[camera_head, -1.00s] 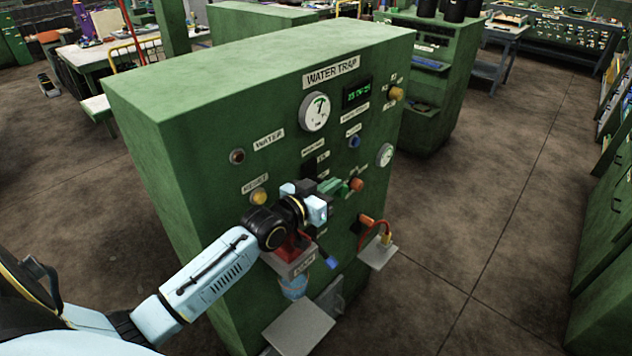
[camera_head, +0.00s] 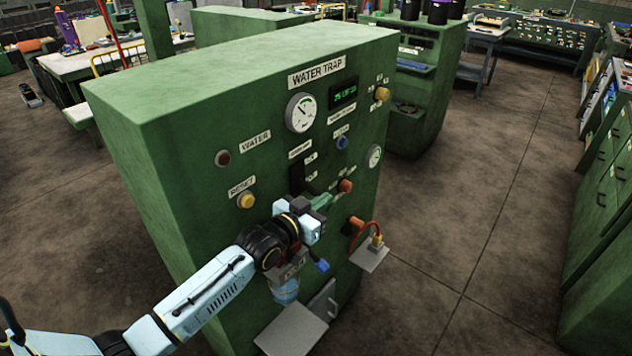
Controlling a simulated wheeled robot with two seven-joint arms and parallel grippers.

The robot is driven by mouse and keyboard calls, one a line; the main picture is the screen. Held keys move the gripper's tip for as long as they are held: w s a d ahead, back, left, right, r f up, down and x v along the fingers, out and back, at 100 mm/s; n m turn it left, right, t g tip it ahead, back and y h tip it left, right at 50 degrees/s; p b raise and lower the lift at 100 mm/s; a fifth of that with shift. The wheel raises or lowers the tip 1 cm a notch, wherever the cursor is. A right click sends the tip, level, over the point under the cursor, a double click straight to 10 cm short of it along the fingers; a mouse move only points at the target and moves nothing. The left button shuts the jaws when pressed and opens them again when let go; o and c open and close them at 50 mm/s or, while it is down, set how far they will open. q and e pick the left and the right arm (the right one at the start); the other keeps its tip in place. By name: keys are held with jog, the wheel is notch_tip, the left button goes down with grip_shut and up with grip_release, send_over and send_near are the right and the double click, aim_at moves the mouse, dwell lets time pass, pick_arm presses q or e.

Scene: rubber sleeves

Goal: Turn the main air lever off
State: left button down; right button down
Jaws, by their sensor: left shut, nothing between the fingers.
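The green water trap cabinet (camera_head: 200,140) stands in front of me. A black lever or switch (camera_head: 297,178) sits on its front under a small label, which I take to be the main air lever; the label is too small to read. My left wrist hides part of the panel below. My right gripper is not in view.
A round gauge (camera_head: 301,112), yellow reset button (camera_head: 246,201), red knob (camera_head: 345,186) and blue knob (camera_head: 342,143) surround the area. A red hose (camera_head: 361,236) curves to a small shelf (camera_head: 370,258) at right. Open floor (camera_head: 460,230) lies right of the cabinet.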

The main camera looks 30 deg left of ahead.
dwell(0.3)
pick_arm(q)
jog(key=s+a+r+p, duration=0.1)
jog(key=s+r+p, duration=0.2)
jog(key=s, duration=0.7)
jog(key=shift+s+r, duration=0.35)
jog(key=shift+r, duration=0.4)
